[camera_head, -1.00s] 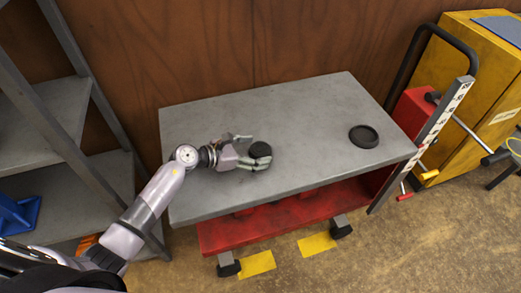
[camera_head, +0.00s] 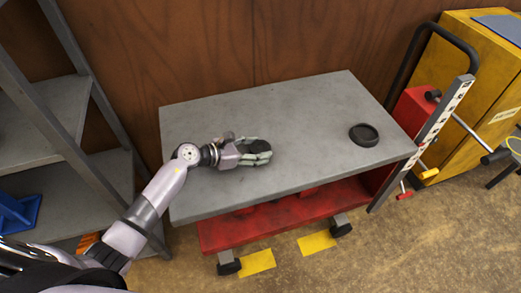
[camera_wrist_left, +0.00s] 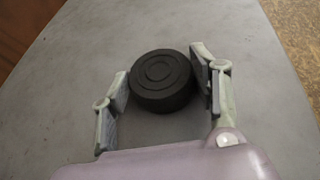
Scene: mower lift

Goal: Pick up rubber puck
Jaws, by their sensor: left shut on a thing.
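The black rubber puck (camera_head: 258,146) is a short round disc at the middle of the grey lift table top (camera_head: 300,105). My left gripper (camera_head: 256,153) is shut on the puck, its fingers partly covering it in the head view. In the left wrist view the puck (camera_wrist_left: 160,78) shows ringed grooves on its face and sits between the two fingers of the left gripper (camera_wrist_left: 160,88). I cannot tell whether the puck is clear of the table top. My right gripper is not in view.
A black round shallow dish (camera_head: 364,137) lies on the right part of the table top. Grey shelving (camera_head: 50,110) stands at left. A lift handle with a marked scale (camera_head: 432,135) rises at the table's right end, before a yellow cabinet (camera_head: 470,85). The table top around the hand is clear.

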